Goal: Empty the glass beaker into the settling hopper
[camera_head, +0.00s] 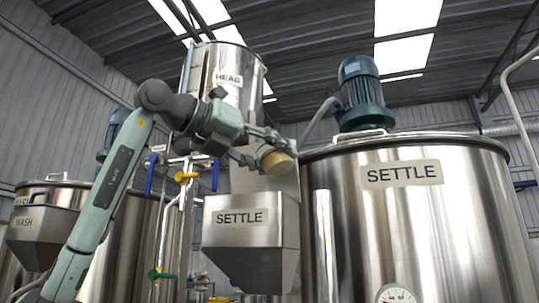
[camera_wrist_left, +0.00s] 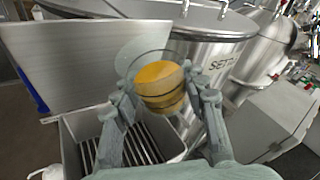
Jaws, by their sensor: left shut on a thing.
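My left gripper (camera_head: 262,148) is shut on the glass beaker (camera_head: 278,162) and holds it in the air above the settling hopper. In the left wrist view the beaker (camera_wrist_left: 158,88) sits between the two fingers, with amber contents and a clear glass rim. I cannot tell how far it tilts. The settling hopper (camera_head: 238,245) is a steel funnel box labelled SETTLE, below the gripper in the head view. In the left wrist view the open hopper (camera_wrist_left: 72,148) shows a barred grate, partly hidden by the gripper. No pouring stream shows. My right gripper is out of view.
A large SETTLE tank (camera_head: 415,225) with a green motor (camera_head: 362,95) stands right of the hopper. A HEAD tank (camera_head: 225,85) is above and behind my arm. Pipes with a yellow valve (camera_head: 186,177) and a WASH hopper (camera_head: 38,235) are at left. A steel plate (camera_wrist_left: 80,60) rises behind the hopper.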

